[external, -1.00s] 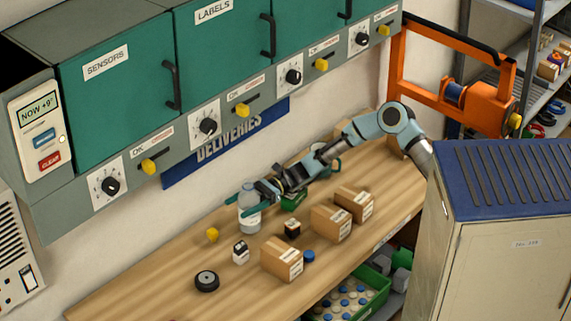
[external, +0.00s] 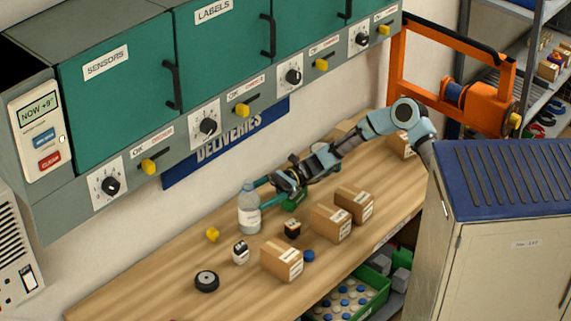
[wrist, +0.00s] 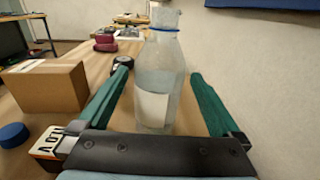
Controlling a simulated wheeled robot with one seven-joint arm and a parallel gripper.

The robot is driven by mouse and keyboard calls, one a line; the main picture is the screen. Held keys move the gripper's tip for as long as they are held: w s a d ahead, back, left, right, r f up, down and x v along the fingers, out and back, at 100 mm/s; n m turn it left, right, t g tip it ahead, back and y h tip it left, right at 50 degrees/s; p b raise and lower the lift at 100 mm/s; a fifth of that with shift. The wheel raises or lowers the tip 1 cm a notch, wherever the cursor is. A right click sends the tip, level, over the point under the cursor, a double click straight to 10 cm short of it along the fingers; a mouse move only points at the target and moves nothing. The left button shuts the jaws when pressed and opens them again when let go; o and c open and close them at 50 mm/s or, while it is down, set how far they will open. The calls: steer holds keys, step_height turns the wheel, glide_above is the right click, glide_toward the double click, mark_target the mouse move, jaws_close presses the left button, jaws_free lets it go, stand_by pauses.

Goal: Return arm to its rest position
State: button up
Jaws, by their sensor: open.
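My gripper (external: 264,193) is open and empty above the wooden bench, just to the right of a clear plastic bottle. The bottle (external: 248,214) stands upright on the bench with a white label. In the wrist view the bottle (wrist: 160,85) shows ahead, between the two green fingers of my gripper (wrist: 160,90) in the picture. The external view shows the fingers close to the bottle; whether they touch it is hard to tell. My arm reaches in from the right side of the bench.
Cardboard boxes (external: 282,259) stand along the bench (external: 150,290) front, with a small black box (external: 292,228), a blue cap (external: 309,256) and a black wheel (external: 207,281). Wall cabinets (external: 120,90) hang above. A grey cabinet (external: 500,260) stands at right.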

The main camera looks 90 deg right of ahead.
steer(key=shift+s+d, duration=0.4)
steer(key=shift+s, duration=0.1)
